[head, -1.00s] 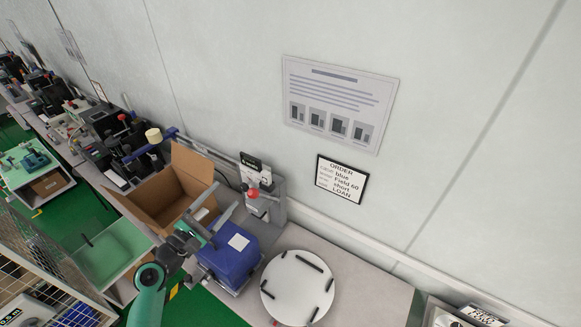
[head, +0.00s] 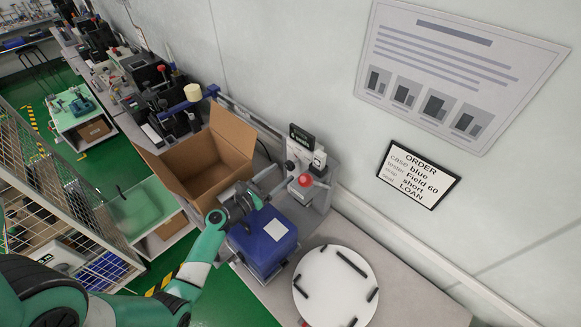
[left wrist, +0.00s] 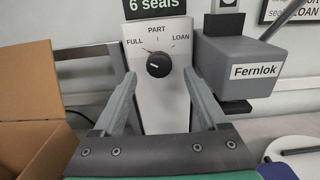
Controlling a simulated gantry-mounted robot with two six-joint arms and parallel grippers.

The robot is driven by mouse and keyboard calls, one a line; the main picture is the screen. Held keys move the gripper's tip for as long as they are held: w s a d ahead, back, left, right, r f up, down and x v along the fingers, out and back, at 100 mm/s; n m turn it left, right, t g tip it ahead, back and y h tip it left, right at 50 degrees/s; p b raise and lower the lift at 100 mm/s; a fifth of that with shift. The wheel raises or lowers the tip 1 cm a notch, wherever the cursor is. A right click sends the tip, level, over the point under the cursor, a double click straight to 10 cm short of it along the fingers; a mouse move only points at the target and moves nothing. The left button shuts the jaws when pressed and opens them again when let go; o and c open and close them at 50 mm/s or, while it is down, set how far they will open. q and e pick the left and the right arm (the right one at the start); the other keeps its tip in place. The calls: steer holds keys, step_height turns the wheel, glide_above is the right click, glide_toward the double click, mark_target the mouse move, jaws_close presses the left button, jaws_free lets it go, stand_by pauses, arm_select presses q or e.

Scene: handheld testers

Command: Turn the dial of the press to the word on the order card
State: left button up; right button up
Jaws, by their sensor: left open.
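The order card (head: 418,175) on the wall reads blue, Field 60, short, LOAN. My right gripper is not in view.
The press's grey block labelled Fernlok (left wrist: 250,55) juts out right of the dial. An open cardboard box (head: 235,135) stands left of my gripper. A blue case (head: 262,247) lies below it. A white round turntable (head: 325,290) with black strips is at right.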

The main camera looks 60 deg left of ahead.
mark_target(288, 168)
arm_select(q)
steer(key=b+x, duration=0.1)
steer(key=x, duration=0.4)
steer(key=shift+w+a, duration=0.1)
jaws_close()
